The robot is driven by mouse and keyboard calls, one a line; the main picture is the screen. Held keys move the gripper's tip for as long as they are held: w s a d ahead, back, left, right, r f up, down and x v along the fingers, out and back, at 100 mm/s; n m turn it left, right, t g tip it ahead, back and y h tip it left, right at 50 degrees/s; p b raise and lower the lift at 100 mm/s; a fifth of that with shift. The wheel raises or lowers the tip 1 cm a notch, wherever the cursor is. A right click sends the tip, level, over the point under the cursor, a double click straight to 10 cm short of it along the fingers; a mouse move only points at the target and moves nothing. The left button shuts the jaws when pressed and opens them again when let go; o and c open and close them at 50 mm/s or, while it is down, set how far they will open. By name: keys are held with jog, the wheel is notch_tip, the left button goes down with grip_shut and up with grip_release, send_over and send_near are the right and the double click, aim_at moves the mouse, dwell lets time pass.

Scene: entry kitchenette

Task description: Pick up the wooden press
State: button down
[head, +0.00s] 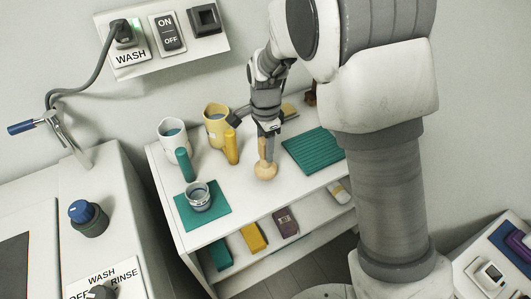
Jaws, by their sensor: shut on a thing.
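The wooden press (265,170) is light brown, with a narrow handle above and a wider rounded foot below. It stands about upright over the white shelf top, near its front middle. My gripper (267,134) points down from above and is shut on the upper end of the wooden press. The fingers are small in this view and partly hide the top of the handle. I cannot tell whether the foot touches the shelf top or is just above it.
White and yellow mugs (216,122) with upright handles stand behind and left. A small metal cup (199,196) sits on a teal mat (217,218) at front left. A ribbed teal mat (309,151) lies right of the press. A lower shelf holds several coloured packets (252,237).

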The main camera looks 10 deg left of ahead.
notch_tip(320, 180, up, 2)
jog(key=shift+r, duration=0.15)
jog(key=s+d+r, duration=0.1)
jog(key=d+r, duration=0.5)
jog(key=d, duration=0.5)
jog(key=shift+d+r, duration=0.2)
jog(key=shift+d, duration=0.1)
jog(key=shift+s, duration=0.1)
jog(key=c, duration=1.1)
grip_release()
grip_shut()
